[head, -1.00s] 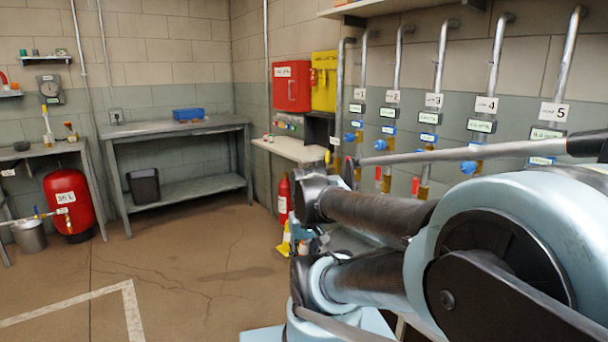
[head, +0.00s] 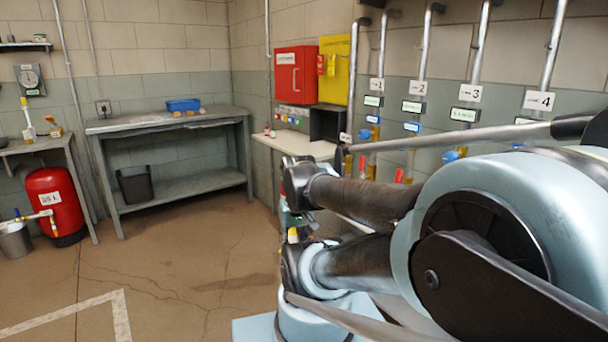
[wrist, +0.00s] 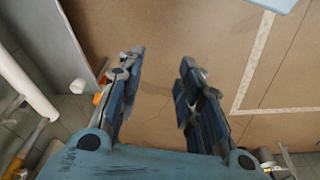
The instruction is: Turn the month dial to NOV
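No marking NOV is legible anywhere. My gripper (wrist: 160,58) shows in the wrist view with its two fingers well apart. Only the brown floor shows between them, and it holds nothing. In the head view the gripper cannot be made out behind my arm links.
A grey workbench (head: 165,122) with a blue bin (head: 183,105) stands at the back. A red tank (head: 56,203) is at left, a red wall box (head: 296,75) at centre. Numbered pipes line the right wall. Open floor (head: 170,265) lies ahead left.

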